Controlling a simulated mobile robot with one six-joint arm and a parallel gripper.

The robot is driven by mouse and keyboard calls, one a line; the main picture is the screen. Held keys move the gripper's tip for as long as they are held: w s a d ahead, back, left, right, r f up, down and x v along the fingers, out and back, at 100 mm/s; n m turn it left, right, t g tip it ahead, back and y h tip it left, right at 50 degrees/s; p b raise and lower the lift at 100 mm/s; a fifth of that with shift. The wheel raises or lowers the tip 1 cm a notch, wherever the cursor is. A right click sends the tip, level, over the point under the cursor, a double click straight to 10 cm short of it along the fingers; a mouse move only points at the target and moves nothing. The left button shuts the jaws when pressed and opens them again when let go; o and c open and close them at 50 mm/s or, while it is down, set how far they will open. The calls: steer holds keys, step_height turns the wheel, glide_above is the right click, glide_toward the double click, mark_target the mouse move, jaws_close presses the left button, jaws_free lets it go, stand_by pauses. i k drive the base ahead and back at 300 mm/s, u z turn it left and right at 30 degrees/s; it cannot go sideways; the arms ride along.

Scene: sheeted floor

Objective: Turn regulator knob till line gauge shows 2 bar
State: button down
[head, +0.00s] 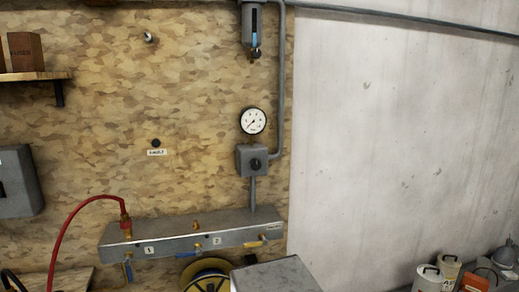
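The round white line gauge (253,121) with a black rim is on the chipboard wall, right of the middle in the head view. Its needle seems to point to the lower left; the scale numbers are too small to read. Directly below it is the grey regulator box (243,160). The small dark regulator knob (255,164) is on the front of this box, with nothing in front of it. My gripper is not in view.
A grey manifold (190,233) with valve levers runs below the regulator; a red hose (72,215) joins its left end. A grey flat-topped block (275,276) and a yellow reel (206,272) are at the bottom. Cans (428,279) stand lower right.

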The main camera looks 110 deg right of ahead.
mark_target(255, 164)
steer(key=u, duration=1.3)
steer(key=k, duration=0.1)
steer(key=z, duration=2.65)
steer(key=k, duration=0.25)
steer(key=z, duration=2.25)
steer(key=i, duration=0.6)
steer(key=z, duration=0.15)
